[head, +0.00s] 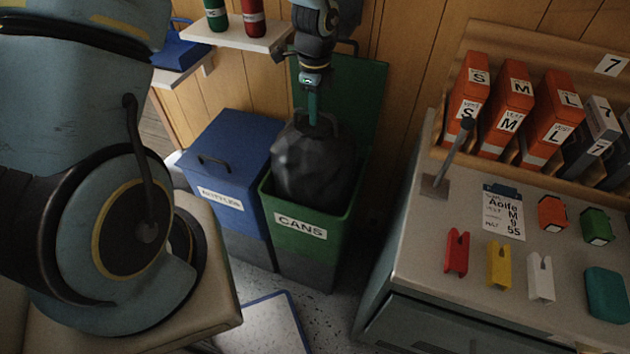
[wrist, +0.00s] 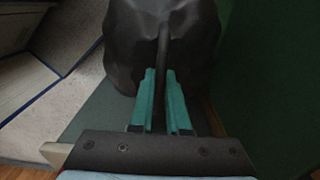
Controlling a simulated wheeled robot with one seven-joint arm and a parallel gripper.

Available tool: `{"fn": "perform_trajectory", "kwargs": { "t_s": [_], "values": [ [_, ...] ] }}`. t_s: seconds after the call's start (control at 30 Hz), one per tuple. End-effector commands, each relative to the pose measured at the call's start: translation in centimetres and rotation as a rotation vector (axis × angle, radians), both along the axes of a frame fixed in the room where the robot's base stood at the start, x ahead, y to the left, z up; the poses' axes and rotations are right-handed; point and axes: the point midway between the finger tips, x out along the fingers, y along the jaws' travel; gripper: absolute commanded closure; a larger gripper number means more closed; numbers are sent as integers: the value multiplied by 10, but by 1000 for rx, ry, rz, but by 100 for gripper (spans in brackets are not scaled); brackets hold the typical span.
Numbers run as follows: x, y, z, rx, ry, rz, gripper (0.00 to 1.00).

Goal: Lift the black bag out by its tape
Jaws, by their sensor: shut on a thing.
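The black bag (head: 308,165) hangs upright in the open green bin (head: 313,262) marked CANS, its lower part hidden behind the bin's front wall. My gripper (head: 313,116) is above it, fingers pointing down, at the bag's top. In the wrist view the teal fingers of my gripper (wrist: 162,78) are shut on the bag's dark tape (wrist: 163,45), which runs between them to the black bag (wrist: 125,40). Most of the bag stands above the bin's rim. I cannot tell whether its bottom touches the bin floor.
The bin's green lid (head: 368,95) stands open behind the bag. A closed blue bin (head: 228,150) is close on the left. A shelf (head: 245,38) with bottles is above left. A grey counter (head: 440,250) with small items stands to the right.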

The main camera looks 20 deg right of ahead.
Motion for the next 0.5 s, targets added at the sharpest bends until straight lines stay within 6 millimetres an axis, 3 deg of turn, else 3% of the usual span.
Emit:
{"fn": "perform_trajectory", "kwargs": {
  "t_s": [0.5],
  "values": [
    [1,0,37,-2,-2,1,100]
  ]
}}
